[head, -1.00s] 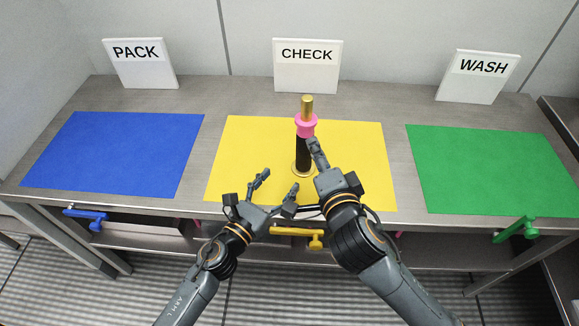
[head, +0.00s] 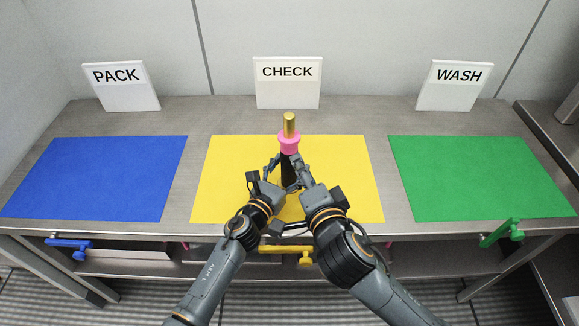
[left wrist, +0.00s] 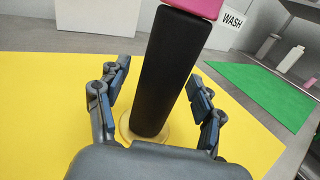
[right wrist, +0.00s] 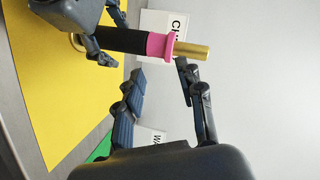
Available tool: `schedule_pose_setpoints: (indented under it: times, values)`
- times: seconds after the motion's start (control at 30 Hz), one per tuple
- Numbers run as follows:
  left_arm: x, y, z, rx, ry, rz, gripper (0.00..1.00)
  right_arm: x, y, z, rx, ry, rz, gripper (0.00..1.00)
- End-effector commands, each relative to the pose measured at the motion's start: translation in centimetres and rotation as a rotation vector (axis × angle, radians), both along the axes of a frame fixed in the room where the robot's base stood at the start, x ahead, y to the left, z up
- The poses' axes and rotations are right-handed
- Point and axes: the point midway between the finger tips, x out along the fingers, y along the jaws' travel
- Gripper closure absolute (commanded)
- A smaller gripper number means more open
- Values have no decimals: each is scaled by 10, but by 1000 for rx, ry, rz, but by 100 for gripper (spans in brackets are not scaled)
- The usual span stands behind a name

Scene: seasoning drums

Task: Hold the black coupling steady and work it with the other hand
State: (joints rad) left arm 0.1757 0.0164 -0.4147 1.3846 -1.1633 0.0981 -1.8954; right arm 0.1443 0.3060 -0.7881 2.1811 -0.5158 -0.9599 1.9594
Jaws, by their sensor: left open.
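The black coupling (head: 289,168) stands upright on the yellow mat (head: 222,180), with a pink collar (head: 289,144) and a gold rod (head: 289,124) on top. A gold ring (left wrist: 126,128) shows at its foot in the left wrist view. My left gripper (head: 280,172) is open, with its fingers on either side of the black body (left wrist: 170,70) and gaps on both sides.
A blue mat (head: 95,178) at left and a green mat (head: 480,175) at right are bare. PACK (head: 120,86), CHECK (head: 288,83) and WASH (head: 454,86) signs stand behind. Blue, yellow (head: 288,250) and green handles line the table's front edge. My two hands are close together.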

Motion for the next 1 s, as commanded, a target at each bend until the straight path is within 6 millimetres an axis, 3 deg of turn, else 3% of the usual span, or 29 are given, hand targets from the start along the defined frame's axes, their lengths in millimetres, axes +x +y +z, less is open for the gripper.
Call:
schedule_pose_setpoints:
  times: [0.13,0.47,0.67,0.87,1.0]
  values:
    - [0,0,0,0,0,0,35,0,0,0,0,0,0,62]
    - [0,0,0,0,0,0,100,0,0,0,0,0,0,62]
    - [0,0,0,0,0,0,100,-3,5,-7,39,29,25,99]
    - [0,0,0,0,0,0,100,-21,30,-37,298,179,143,100]
    - [0,0,0,0,1,0,100,-40,44,-52,604,317,214,100]
